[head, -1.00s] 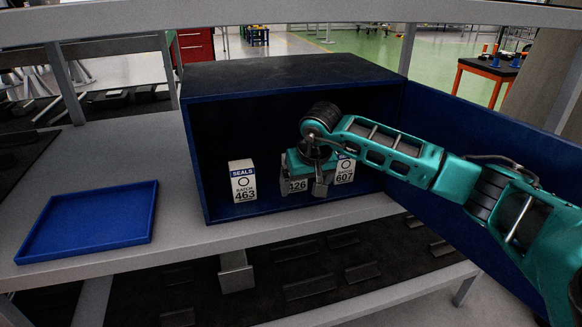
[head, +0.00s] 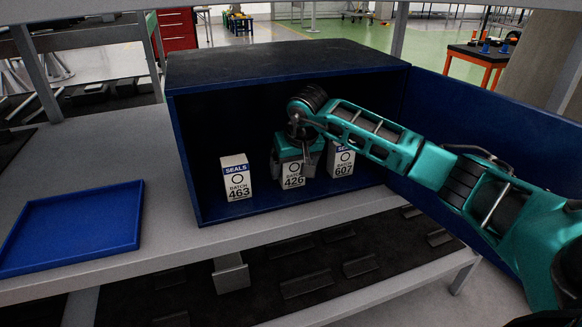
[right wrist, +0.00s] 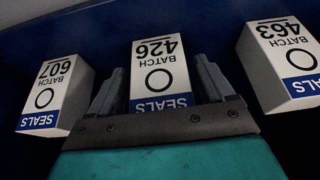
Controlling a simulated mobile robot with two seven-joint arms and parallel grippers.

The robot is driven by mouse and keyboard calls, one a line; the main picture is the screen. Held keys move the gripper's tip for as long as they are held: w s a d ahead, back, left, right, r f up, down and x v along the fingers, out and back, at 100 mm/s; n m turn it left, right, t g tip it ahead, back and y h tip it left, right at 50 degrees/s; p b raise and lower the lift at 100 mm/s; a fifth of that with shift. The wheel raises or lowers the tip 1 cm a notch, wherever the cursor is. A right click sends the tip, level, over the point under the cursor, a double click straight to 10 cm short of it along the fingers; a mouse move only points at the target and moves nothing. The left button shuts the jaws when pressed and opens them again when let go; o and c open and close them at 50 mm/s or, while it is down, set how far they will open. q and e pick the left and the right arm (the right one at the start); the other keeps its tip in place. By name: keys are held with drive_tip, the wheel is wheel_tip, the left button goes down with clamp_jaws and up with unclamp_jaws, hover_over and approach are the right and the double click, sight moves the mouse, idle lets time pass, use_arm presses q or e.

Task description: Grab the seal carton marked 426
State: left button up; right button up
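The white seal carton marked 426 (head: 293,181) stands upright in the blue box, between cartons 463 (head: 237,184) and 607 (head: 341,163). My right gripper (head: 295,166) reaches in from the right at its upper part. In the right wrist view, carton 426 (right wrist: 160,75) appears upside down between the two dark fingers (right wrist: 162,92), one along each side. The fingers look open, with narrow gaps; contact is hard to make out. Carton 607 (right wrist: 50,95) and carton 463 (right wrist: 285,60) flank the gripper there. My left gripper is not in view.
The blue box (head: 285,63) stands on a grey shelf (head: 160,215), its door (head: 500,130) swung open to the right, behind my arm. A shallow blue tray (head: 75,230) lies empty at the left. An overhead shelf edge (head: 330,10) crosses the top.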

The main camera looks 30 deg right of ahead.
drive_tip(key=c, duration=0.9)
drive_tip(key=shift+r, duration=0.2)
